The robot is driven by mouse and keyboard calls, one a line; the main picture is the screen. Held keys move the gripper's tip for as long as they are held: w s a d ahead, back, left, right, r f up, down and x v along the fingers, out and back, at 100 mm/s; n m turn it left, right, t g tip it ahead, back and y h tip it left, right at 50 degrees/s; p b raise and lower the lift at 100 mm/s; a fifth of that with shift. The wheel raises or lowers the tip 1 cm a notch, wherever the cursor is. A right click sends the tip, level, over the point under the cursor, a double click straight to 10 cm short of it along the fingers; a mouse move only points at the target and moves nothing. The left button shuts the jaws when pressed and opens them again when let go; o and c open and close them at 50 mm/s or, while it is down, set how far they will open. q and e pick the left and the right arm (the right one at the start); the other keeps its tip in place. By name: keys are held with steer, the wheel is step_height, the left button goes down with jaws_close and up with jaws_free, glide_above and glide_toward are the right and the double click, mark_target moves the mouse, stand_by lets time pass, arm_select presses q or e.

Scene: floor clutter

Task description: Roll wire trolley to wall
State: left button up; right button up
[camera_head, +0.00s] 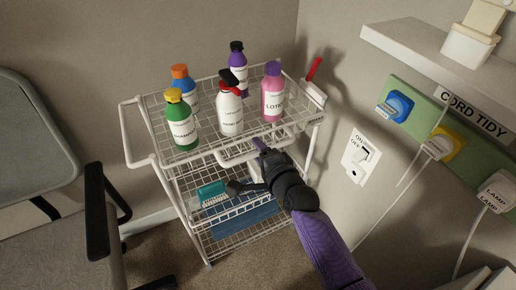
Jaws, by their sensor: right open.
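The white wire trolley (125,130) stands in the corner, close to the walls, with a loop handle at its left end. Its top basket holds several bottles, including a green shampoo bottle (181,125), a white spray bottle (230,112) and a pink lotion bottle (272,95). My right gripper (248,168) is open at the front of the trolley, just below the top basket, near a white bar there. I cannot tell whether it touches the bar. My left gripper is not in view.
A grey chair with a black armrest (102,230) stands at the left. A wall switch (361,156), a green cord board (420,108) and a white shelf (430,55) are on the right wall. A teal box (212,193) lies on the trolley's middle shelf. Carpet shows below.

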arm_select(q)
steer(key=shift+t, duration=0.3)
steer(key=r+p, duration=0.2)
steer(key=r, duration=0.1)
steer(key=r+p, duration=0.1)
steer(key=p, duration=0.1)
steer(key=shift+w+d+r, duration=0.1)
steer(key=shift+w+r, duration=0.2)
arm_select(e)
steer(key=v, duration=0.9)
steer(key=shift+s, duration=0.2)
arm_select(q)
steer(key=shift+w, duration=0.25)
arm_select(e)
steer(key=shift+r, duration=0.15)
